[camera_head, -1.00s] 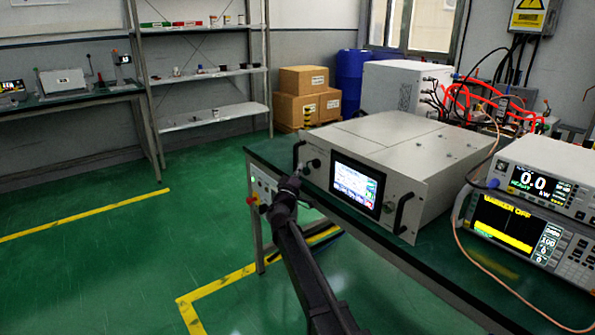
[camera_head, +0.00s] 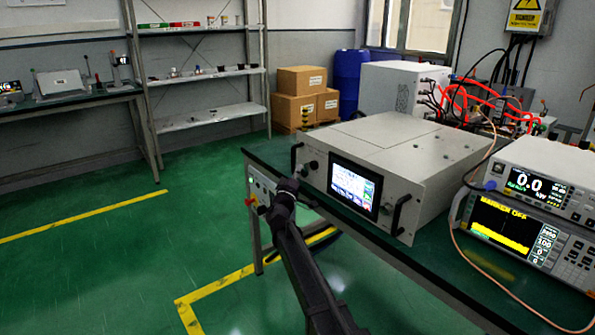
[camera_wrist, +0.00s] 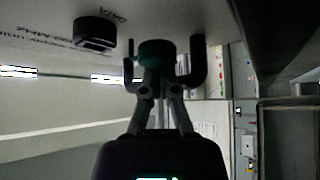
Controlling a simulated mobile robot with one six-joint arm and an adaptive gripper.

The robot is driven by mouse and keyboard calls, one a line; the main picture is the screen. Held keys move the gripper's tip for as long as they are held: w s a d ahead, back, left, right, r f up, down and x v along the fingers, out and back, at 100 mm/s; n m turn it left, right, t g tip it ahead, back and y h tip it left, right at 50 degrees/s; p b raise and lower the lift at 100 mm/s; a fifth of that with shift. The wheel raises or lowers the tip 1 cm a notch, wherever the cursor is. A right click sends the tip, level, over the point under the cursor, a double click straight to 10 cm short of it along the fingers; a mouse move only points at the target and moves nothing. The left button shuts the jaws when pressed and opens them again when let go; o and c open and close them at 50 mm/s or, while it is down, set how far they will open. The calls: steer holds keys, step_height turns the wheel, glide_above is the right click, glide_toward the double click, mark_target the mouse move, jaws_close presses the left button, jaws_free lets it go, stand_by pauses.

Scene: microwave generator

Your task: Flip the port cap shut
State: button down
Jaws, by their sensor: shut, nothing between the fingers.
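The microwave generator (camera_head: 400,165) is a light box with a lit screen on its front panel. In the wrist view, a black port piece with its cap (camera_wrist: 95,33) juts from the panel beside printed "DATA" lettering. How far the cap is open cannot be told. My gripper (camera_head: 289,183) is in front of the panel's lower left, near the left handle. In the wrist view my gripper (camera_wrist: 158,75) is shut and empty, to the right of the port and apart from it. The cap is too small to make out in the head view.
A dark round knob (camera_wrist: 155,53) lies just beyond the fingertips. A black handle (camera_wrist: 201,65) passes close by them. It also shows in the head view (camera_head: 295,158). Bench instruments (camera_head: 525,215) stand at right. The floor left of my arm is clear.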

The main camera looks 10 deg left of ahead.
steer(key=shift+s+n+p, duration=0.1)
steer(key=shift+n+p, duration=0.2)
steer(key=shift+n, duration=0.1)
